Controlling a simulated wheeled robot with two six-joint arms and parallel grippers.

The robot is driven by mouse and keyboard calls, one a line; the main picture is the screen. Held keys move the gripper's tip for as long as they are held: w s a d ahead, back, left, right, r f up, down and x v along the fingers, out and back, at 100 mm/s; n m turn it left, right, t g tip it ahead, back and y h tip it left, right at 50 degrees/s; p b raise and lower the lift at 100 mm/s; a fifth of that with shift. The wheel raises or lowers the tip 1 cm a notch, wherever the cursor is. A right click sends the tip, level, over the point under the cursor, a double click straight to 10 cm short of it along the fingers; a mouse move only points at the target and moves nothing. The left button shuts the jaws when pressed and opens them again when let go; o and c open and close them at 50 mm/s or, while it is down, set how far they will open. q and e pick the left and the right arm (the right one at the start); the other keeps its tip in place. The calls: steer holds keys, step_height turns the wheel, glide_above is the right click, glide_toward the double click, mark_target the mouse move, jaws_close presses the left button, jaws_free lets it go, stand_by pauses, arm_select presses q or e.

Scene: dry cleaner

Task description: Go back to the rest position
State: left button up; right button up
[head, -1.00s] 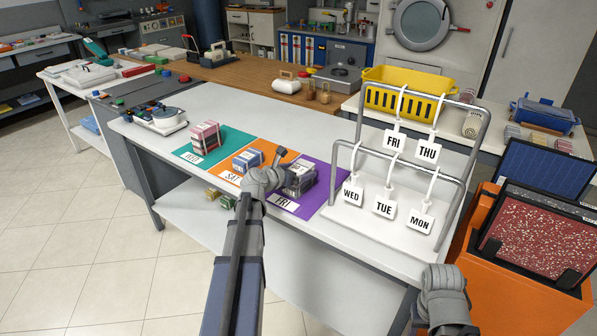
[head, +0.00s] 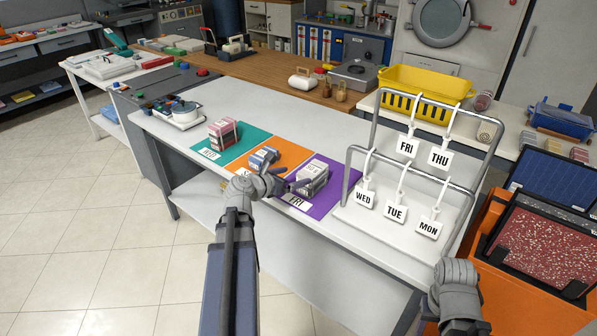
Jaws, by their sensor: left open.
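My left gripper (head: 283,183) is open and empty near the front edge of the white table, by the border of the orange and purple mats. A grey bundle (head: 313,178) stands on the purple FRI mat (head: 325,204), just right of the gripper; I cannot tell whether a finger touches it. A blue bundle (head: 263,159) lies on the orange mat (head: 292,153), partly behind my wrist. A red and pink bundle (head: 223,133) stands on the teal mat (head: 255,137). My right arm shows at the lower right; its fingers are out of view.
A metal rack (head: 375,125) with hanging day tags FRI, THU, WED, TUE and MON stands at the table's right end. A yellow basket (head: 430,82) is behind it. An orange bin (head: 515,290) is at the far right. The floor at left (head: 90,230) is clear.

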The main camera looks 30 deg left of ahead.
arm_select(q)
steer(key=shift+s, duration=0.15)
stand_by(0.4)
steer(key=s+d+f+m+g+h+p, duration=0.1)
steer(key=d+m+g, duration=0.1)
steer(key=d+m, duration=0.4)
steer(key=d+f+m+g+h+p, duration=0.1)
steer(key=d+f+m+g+p, duration=0.1)
steer(key=d+m, duration=0.4)
steer(key=s+d+f+m+g+h+p, duration=0.1)
steer(key=d+m+g, duration=0.2)
steer(key=d+m, duration=0.4)
steer(key=shift+s+d+f+g+p, duration=0.1)
steer(key=shift+d+g, duration=0.05)
steer(key=shift+d, duration=1)
steer(key=shift+s+d+f+g+p, duration=0.1)
steer(key=shift+s+d+p, duration=0.05)
steer(key=shift+d, duration=1.05)
steer(key=shift+s+d+f+g+p, duration=0.1)
steer(key=shift+d+g, duration=0.05)
steer(key=shift+d, duration=1)
steer(key=s+d+m+g+y+p, duration=0.4)
steer(key=s+d+m, duration=0.8)
steer(key=m, duration=0.7)
steer(key=shift+s+r+m+g+y, duration=0.2)
steer(key=shift+s+m+g+y, duration=0.2)
steer(key=shift+s+g+y, duration=0.55)
steer(key=shift+w, duration=0.1)
